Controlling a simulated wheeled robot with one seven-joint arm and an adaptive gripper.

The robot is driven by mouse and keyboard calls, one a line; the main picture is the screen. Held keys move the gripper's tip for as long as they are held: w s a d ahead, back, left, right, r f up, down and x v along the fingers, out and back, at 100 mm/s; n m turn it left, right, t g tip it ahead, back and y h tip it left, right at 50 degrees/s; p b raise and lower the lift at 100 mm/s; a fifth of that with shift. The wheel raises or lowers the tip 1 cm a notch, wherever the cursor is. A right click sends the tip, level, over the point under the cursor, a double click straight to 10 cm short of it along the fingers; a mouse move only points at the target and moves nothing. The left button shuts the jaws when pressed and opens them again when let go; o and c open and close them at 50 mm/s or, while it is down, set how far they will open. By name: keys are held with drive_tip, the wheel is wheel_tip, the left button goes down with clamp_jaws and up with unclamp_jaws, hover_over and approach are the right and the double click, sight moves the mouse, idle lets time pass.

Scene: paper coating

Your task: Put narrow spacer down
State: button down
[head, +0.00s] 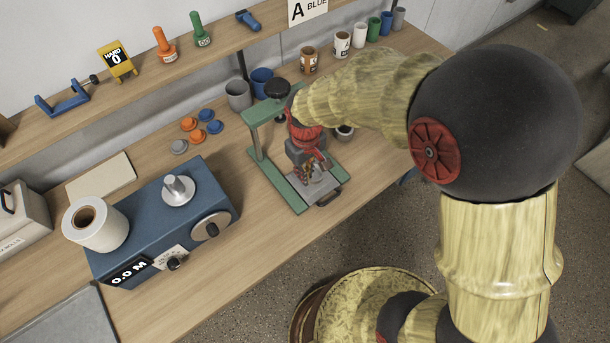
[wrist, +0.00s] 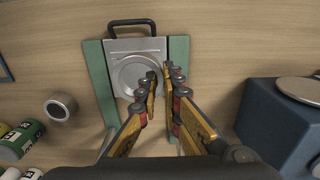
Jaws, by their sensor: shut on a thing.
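My gripper (head: 317,171) is low over the green-framed press (head: 257,142). In the wrist view, its fingertips (wrist: 162,77) are close together, with a small gap between them. They are over the right part of a grey metal plate (wrist: 153,46) with a round silver disc (wrist: 128,72) on it. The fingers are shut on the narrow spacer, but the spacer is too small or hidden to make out. I cannot tell whether it touches the plate.
A blue machine (head: 145,229) with a white roll (head: 93,225) stands to the left. Orange, blue and grey caps (head: 190,124) lie behind it. Grey and blue cups (head: 238,95) stand behind the press. The bench front is clear.

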drive_tip(key=w+f, duration=0.1)
drive_tip(key=f, duration=0.1)
drive_tip(key=w+f, duration=0.1)
drive_tip(key=w+f+b, duration=0.1)
drive_tip(key=w+f, duration=0.1)
drive_tip(key=shift+w+a+f, duration=0.1)
drive_tip(key=shift+f, duration=0.2)
drive_tip(key=shift+f+b, duration=0.3)
drive_tip(key=shift+f, duration=1.2)
drive_tip(key=shift+f+b, duration=0.3)
drive_tip(key=shift+f, duration=0.3)
drive_tip(key=c, duration=2)
unclamp_jaws()
wheel_tip(320, 180, up, 14)
drive_tip(key=p, duration=0.2)
drive_tip(key=shift+f+p, duration=0.25)
drive_tip(key=shift+p, duration=0.1)
